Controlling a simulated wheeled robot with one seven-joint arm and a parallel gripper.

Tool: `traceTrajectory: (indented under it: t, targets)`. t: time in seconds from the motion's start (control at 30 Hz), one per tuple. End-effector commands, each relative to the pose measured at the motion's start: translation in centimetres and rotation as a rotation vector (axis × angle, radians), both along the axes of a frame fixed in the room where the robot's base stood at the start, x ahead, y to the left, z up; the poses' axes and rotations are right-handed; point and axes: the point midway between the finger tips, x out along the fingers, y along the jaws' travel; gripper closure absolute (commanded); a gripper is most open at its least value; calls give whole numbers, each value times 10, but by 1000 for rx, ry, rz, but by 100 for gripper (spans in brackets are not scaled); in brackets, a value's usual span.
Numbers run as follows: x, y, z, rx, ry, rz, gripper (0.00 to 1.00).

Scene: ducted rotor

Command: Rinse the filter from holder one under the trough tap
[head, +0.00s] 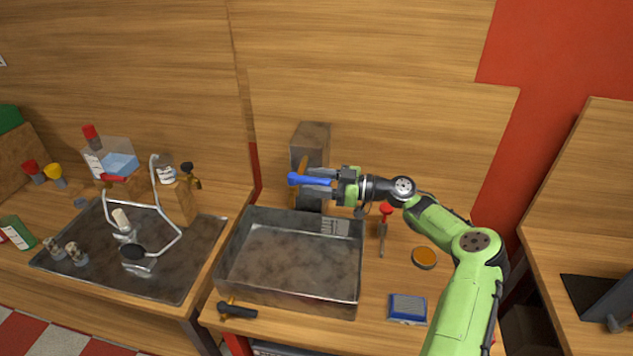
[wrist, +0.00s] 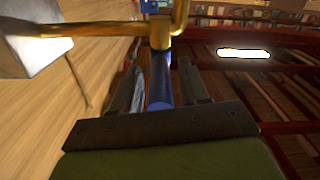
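The trough (head: 235,290) is a grey metal basin on the wooden bench. Behind it a brass tap (head: 302,168) stands at a grey post, with a long blue lever (head: 297,180). My gripper (head: 318,183) is at the lever, its fingers on either side of it. In the wrist view the blue lever (wrist: 160,92) lies between the fingers (wrist: 164,92) with narrow gaps showing, so they look open around it. A pale ribbed piece (head: 335,227), possibly the filter, is at the trough's back right corner. I cannot make out holder one for certain.
A red-handled tool (head: 385,212), an orange-topped round tin (head: 424,257) and a blue-and-white block (head: 407,308) lie right of the trough. A black-handled hammer (head: 238,310) is at the front left. A dark tray (head: 90,270) with a wire frame stands left.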

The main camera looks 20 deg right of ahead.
Motion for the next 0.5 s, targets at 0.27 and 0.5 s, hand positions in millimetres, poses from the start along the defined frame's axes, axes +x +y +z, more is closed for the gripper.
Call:
traceTrajectory:
  t: [0.27, 0.5]
  targets:
    - [0, 0, 0, 0, 0, 0, 99]
    - [0, 0, 0, 0, 0, 0, 100]
